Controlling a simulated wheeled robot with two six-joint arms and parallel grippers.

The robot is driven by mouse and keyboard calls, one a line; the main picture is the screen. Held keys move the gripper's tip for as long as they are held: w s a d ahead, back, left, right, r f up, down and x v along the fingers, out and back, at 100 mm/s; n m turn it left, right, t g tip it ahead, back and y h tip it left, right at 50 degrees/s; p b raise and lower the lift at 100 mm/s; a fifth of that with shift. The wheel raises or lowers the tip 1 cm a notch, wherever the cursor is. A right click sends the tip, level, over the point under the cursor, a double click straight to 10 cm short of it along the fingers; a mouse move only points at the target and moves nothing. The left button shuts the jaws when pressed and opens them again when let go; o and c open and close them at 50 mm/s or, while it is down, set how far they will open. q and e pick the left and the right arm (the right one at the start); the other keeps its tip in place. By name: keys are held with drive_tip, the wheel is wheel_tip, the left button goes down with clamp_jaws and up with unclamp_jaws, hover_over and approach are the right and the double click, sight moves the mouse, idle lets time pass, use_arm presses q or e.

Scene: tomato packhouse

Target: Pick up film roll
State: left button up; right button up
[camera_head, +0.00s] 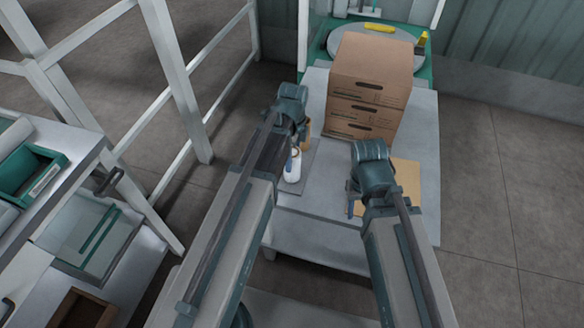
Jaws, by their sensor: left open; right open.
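I cannot pick out a film roll with certainty. A pale cylinder (14,136), which may be a roll, lies at the far left on the side bench. My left gripper (297,124) is over the table, just behind a small white bottle, beside a brown item (305,128) partly hidden by it. My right gripper (354,192) is over the table's middle, in front of the stacked boxes. Both are open, with their fingers largely hidden by my wrists. Both are well away from the pale cylinder.
Several brown cartons (371,72) are stacked on the grey table (425,140). A white bottle (292,168) stands on a grey mat, and a tan sheet (407,180) lies at right. A white rail (180,75) separates the table from the left bench, which holds a green bin (38,181).

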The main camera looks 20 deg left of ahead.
use_arm(q)
wheel_tip(320, 180, down, 4)
drive_tip(key=b, duration=0.3)
drive_tip(key=shift+a+r, duration=0.15)
drive_tip(key=shift+r, duration=0.1)
drive_tip(key=c, duration=1.2)
drive_tip(key=shift+o, duration=0.2)
drive_tip(key=shift+r+p, duration=0.1)
drive_tip(key=shift+p, duration=0.2)
wheel_tip(320, 180, up, 18)
drive_tip(key=p, duration=1.7)
drive_tip(key=shift+p, duration=0.4)
drive_tip(key=shift+w, duration=0.1)
